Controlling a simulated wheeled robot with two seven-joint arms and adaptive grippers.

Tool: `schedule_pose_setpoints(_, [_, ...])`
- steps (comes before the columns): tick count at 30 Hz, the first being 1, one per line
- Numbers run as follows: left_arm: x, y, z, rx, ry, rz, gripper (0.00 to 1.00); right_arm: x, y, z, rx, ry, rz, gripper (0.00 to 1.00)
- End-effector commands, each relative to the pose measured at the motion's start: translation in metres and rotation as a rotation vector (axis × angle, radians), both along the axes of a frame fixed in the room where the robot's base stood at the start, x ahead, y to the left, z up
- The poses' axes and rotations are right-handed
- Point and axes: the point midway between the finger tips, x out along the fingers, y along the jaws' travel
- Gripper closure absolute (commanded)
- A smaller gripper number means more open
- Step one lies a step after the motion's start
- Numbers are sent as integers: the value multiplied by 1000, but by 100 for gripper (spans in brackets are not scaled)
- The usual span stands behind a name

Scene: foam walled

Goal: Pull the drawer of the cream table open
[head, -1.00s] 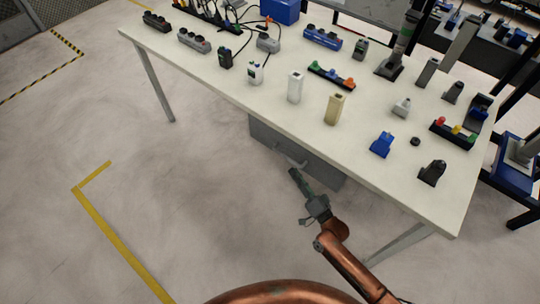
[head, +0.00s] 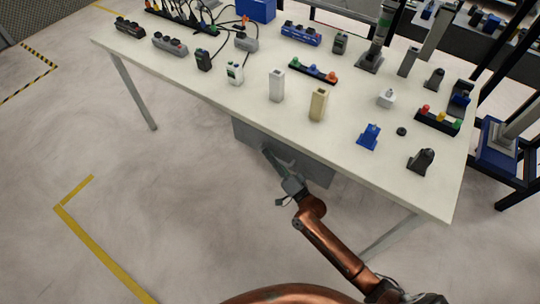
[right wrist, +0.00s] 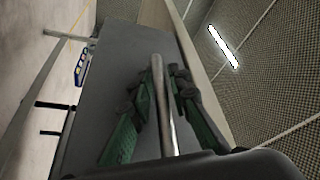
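The cream table (head: 200,75) stands across the head view. Its grey drawer (head: 310,166) hangs under the near edge, and its front fills much of the right wrist view (right wrist: 118,65). No clear gap shows at the drawer front. My right gripper (head: 268,154) is at the drawer front. The gripper hides the handle in the head view. My left gripper is not in view.
The tabletop holds several small items, among them a white block (head: 277,86), a beige block (head: 318,104) and a blue item (head: 369,137). A table leg (head: 390,238) stands right of my right arm. The floor in front of the drawer is clear.

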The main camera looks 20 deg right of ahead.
Motion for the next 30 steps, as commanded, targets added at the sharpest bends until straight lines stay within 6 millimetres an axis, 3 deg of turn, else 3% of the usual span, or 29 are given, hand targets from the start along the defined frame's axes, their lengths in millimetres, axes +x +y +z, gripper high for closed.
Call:
schedule_pose_setpoints(9, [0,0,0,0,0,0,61,0,0,0,0,0,0,100])
schedule_pose_setpoints(30, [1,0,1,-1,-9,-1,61,-4,4,0,0,2,1,100])
